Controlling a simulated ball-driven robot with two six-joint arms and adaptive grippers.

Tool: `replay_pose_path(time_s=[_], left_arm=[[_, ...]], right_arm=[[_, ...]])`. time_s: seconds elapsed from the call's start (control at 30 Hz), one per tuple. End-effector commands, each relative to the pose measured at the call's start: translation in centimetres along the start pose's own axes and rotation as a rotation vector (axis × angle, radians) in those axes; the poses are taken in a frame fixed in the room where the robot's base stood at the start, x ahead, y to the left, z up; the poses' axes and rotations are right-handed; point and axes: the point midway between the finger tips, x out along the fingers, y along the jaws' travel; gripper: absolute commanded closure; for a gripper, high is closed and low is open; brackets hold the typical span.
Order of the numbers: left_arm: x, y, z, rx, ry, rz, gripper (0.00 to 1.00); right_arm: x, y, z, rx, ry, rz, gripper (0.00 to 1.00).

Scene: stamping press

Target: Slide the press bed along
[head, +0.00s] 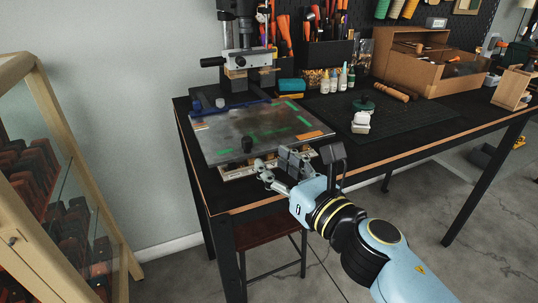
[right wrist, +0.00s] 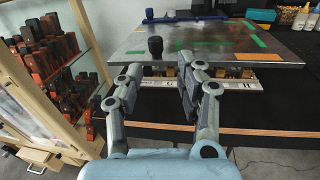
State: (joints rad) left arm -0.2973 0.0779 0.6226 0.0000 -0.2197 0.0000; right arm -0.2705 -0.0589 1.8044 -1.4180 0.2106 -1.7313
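The press bed (head: 220,138) is a flat grey metal plate with green and orange tape marks, lying under the press head at the table's left end. A black knob (head: 247,144) stands upright near its front edge. In the right wrist view, the bed (right wrist: 200,38) lies beyond my fingers, and the knob (right wrist: 155,46) shows in line with the gap between them. My right gripper (head: 300,163) is at the bed's front right edge. It also shows in the right wrist view (right wrist: 158,74), open and empty, apart from the knob. My left gripper is not in view.
The press (head: 240,62) stands behind the bed. A glass-fronted wooden cabinet (head: 62,170) is at the left. A black mat (head: 400,120) with a white item and a green-topped item lies to the right. A cardboard box (head: 430,72) stands behind. A stool (head: 270,228) is below.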

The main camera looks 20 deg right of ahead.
Motion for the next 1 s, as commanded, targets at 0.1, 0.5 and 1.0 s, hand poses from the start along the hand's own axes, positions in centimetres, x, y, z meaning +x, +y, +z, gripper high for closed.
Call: replay_pose_path(time_s=[0.1,0.5,1.0], left_arm=[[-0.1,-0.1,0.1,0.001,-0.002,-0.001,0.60],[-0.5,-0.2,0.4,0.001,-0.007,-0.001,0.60],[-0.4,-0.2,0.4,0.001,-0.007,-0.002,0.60]], right_arm=[[0.6,0.6,0.1,-0.060,-0.002,0.025,0.62],[5.9,0.7,0.1,-0.056,-0.003,0.023,0.62],[8.1,0.7,-0.1,-0.054,0.001,0.022,1.00]])
